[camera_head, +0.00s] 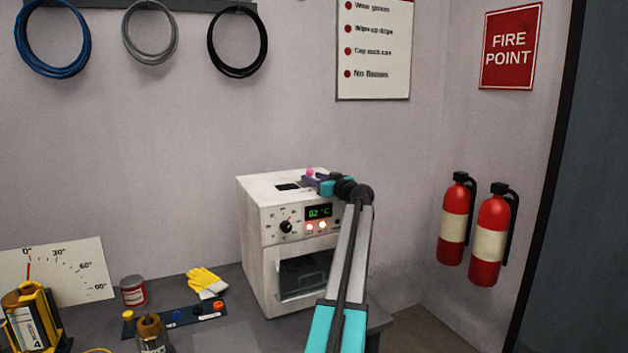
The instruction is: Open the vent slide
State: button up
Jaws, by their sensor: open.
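The white oven (266,226) stands on the bench, with a dial, a green display reading about 82 °C, lit buttons and a dark window. On its top is a dark rectangular vent opening (288,187). Just right of it is a small pink knob (310,172), seemingly the vent slide's handle; the slide plate itself is too small and covered to tell apart. My gripper (314,181) is over the oven's top at the knob, with its jaws open. I cannot tell whether it touches the knob. My wrist hides the right part of the top.
On the bench left of the oven are a yellow glove (205,281), a red-labelled can (133,291), a dark strip with coloured knobs (178,318) and a brown-topped bottle (151,334). Two fire extinguishers (470,228) hang at the right. The wall is close behind the oven.

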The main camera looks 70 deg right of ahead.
jog(key=b+v, duration=0.2)
jog(key=v, duration=0.9)
jog(key=shift+s+a+b, duration=0.25)
jog(key=shift+a+b, duration=0.05)
jog(key=shift+b, duration=0.1)
jog(key=shift+v, duration=0.85)
jog(key=shift+r, duration=0.1)
